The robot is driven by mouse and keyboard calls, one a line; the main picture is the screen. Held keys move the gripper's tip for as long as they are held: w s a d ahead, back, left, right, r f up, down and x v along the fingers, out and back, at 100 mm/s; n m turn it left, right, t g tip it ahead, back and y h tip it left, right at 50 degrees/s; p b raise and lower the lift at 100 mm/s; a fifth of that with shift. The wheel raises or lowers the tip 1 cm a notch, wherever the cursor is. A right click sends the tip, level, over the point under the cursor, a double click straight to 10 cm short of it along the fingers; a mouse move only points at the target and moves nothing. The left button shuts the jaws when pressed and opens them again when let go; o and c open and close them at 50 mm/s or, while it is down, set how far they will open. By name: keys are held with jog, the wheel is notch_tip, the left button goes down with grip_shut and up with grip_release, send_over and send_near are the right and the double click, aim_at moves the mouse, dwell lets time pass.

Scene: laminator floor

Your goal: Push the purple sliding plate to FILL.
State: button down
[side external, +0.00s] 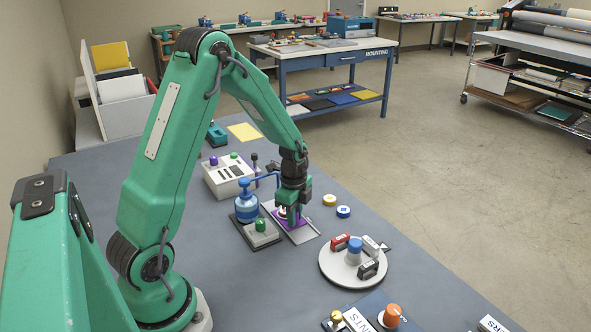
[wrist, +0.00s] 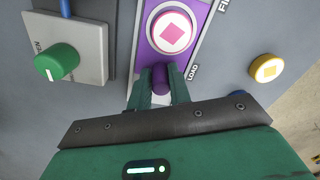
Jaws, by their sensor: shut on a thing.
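The purple sliding plate (wrist: 190,62) lies on a pale grey track (wrist: 208,42) in the wrist view. It carries a white round piece with a pink diamond (wrist: 171,31). A short purple handle post (wrist: 160,77) stands at its near end. My gripper (wrist: 157,91) is shut on this post, one finger on each side. The LOAD label (wrist: 193,72) is beside the post, and the partly cut-off FILL label (wrist: 223,5) is farther up the track. In the side view my gripper (side external: 291,213) hides much of the purple plate (side external: 303,223).
A blue bottle (side external: 246,206) and a green knob on a grey box (side external: 261,233) stand left of the track. A yellow disc (side external: 329,199) and a blue disc (side external: 343,212) lie to its right. A round turntable (side external: 338,276) with small stamps is nearer the front.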

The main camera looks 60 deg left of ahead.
jog(key=shift+a, duration=2.45)
jog(key=c, duration=1.3)
grip_release()
jog(key=shift+d+r, duration=0.1)
jog(key=shift+r, duration=0.05)
jog(key=shift+s+r, duration=0.1)
jog(key=shift+r, duration=3.65)
